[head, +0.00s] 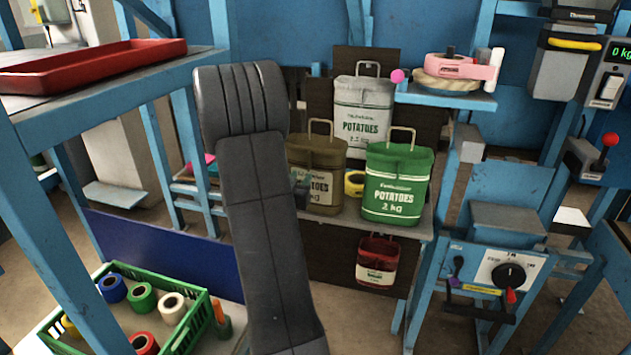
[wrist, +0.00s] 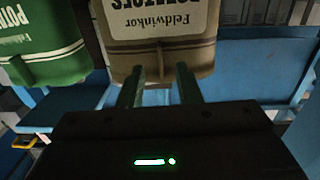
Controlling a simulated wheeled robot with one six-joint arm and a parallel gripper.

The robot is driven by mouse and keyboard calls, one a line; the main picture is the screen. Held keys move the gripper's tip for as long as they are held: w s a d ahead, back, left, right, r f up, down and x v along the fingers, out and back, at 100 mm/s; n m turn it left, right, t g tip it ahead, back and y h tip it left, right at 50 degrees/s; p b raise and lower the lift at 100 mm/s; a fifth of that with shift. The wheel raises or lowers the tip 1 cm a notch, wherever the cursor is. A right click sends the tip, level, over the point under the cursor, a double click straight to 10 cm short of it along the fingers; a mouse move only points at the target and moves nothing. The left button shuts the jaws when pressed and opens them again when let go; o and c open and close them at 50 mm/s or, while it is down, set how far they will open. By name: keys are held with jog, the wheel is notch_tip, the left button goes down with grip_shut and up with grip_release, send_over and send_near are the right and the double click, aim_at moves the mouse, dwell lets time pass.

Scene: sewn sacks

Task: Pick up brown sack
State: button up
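The brown sack (head: 317,172) stands upright on a shelf in the head view, with a handle loop on top and a "POTATOES" label. My arm covers part of its left side. In the wrist view the brown sack (wrist: 160,38) appears upside down at the top centre. My gripper (wrist: 160,72) shows there with its two fingers apart, their tips pointing at the sack's face. Nothing is held between them. Whether the tips touch the sack I cannot tell. In the head view the fingers are hidden.
A green sack (head: 398,183) stands right of the brown one, and a white sack (head: 362,115) behind. A yellow tape roll (head: 354,183) lies between. A red sack (head: 377,262) is lower down. A green crate (head: 195,325) with tape rolls and a red tray (head: 95,65) are left.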

aim_at(308, 167)
jog(key=p+x, duration=0.1)
jog(key=x, duration=0.4)
jog(key=shift+r, duration=0.2)
jog(key=shift+c, duration=0.2)
grip_shut()
